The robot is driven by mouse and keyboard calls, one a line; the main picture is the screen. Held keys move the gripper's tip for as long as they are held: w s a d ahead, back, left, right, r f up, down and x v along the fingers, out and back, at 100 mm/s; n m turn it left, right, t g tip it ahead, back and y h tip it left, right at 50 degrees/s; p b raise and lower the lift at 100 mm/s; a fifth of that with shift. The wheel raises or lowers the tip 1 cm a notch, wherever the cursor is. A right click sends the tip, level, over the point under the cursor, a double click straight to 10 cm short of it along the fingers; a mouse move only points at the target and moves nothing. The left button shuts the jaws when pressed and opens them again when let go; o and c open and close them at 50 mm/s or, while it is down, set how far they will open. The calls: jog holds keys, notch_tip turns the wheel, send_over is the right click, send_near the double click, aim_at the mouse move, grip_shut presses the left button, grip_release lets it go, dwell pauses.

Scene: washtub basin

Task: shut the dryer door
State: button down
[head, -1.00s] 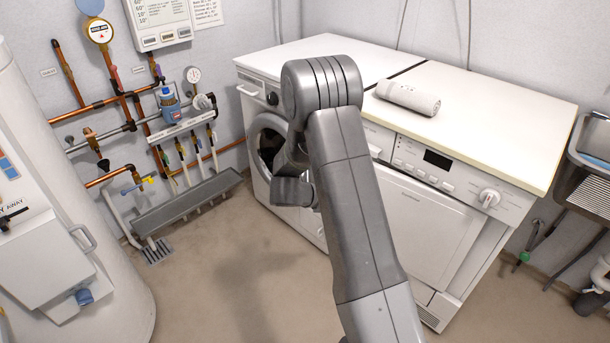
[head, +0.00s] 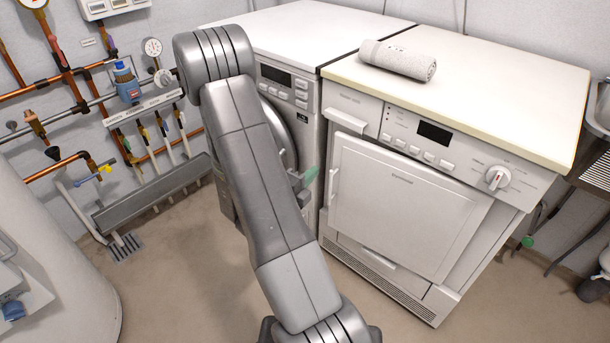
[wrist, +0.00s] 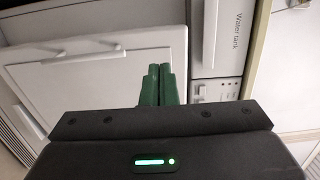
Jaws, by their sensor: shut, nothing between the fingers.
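The dryer (head: 470,155) is the right of two white machines. Its square door (head: 400,210) has a handle (head: 333,187) on its left edge. The door looks slightly ajar at that side, and it lies at an angle to the water tank panel in the wrist view. My gripper (head: 310,176) is just left of the handle edge, largely hidden by my arm. In the wrist view my green fingers (wrist: 157,82) are shut and empty, in front of the door panel (wrist: 85,90) near its edge. I cannot tell whether they touch it.
The washing machine (head: 290,85) stands close on the left, partly behind my arm. A rolled towel (head: 397,60) lies on the dryer top. Pipes (head: 150,105) and a white tank (head: 50,270) are at the left. The floor in front (head: 190,270) is clear.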

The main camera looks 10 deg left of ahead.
aim_at(338, 149)
jog(key=x, duration=1.1)
jog(key=shift+f, duration=0.1)
